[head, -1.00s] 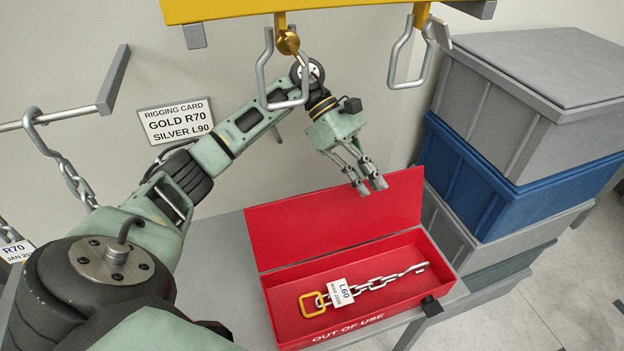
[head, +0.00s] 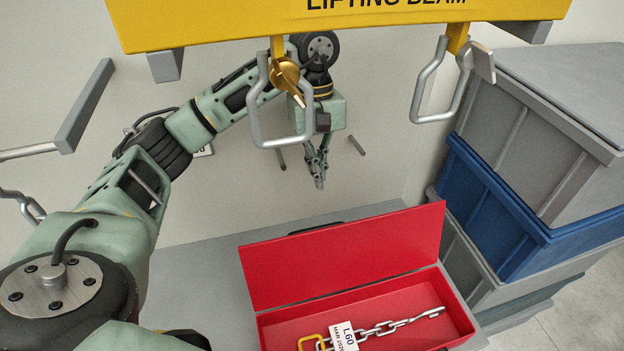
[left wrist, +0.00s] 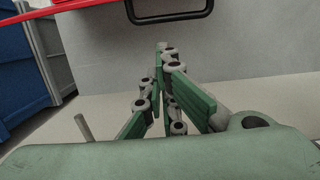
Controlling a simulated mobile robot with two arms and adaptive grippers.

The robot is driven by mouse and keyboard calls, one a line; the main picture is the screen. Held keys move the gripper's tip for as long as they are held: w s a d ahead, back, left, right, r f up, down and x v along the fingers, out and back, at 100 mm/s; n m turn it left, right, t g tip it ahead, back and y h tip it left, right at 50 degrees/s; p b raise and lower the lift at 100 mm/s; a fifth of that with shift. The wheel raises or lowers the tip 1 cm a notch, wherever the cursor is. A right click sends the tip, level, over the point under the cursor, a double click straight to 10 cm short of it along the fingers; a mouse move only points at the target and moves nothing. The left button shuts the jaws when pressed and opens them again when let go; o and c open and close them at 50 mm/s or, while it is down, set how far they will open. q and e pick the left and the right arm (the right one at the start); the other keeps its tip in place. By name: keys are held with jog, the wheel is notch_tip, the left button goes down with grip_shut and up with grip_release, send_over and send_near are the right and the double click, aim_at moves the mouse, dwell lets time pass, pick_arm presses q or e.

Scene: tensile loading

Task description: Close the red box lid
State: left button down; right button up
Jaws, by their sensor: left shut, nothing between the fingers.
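The red box (head: 458,296) stands on the grey bench with its lid (head: 345,255) raised at the back. A chain (head: 385,328) with a yellow link and a white L60 tag lies inside the box. My left gripper (head: 319,186) is shut and empty, pointing down above and behind the raised lid, apart from it. In the left wrist view, the gripper fingers (left wrist: 165,50) are together. A red edge of the box lid (left wrist: 85,5) and a black handle (left wrist: 168,10) show at the top there. My right gripper is out of view.
A yellow lifting beam (head: 220,22) with hanging steel hooks (head: 430,85) crosses the top, in front of my left arm. Stacked grey and blue crates (head: 510,205) stand right of the box. The bench (head: 200,275) left of the box is clear.

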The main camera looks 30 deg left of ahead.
aim_at(333, 238)
pick_arm(q)
jog(key=shift+s+d+f+p, duration=0.8)
jog(key=shift+f+p, duration=0.3)
jog(key=shift+f, duration=3.4)
jog(key=s+d+r+b, duration=0.1)
jog(key=s+d, duration=0.1)
jog(key=s+d+r, duration=0.2)
jog(key=s+d+r+b, duration=0.1)
jog(key=d+r, duration=0.1)
jog(key=shift+s+d+b, duration=0.3)
jog(key=shift+s+d, duration=0.2)
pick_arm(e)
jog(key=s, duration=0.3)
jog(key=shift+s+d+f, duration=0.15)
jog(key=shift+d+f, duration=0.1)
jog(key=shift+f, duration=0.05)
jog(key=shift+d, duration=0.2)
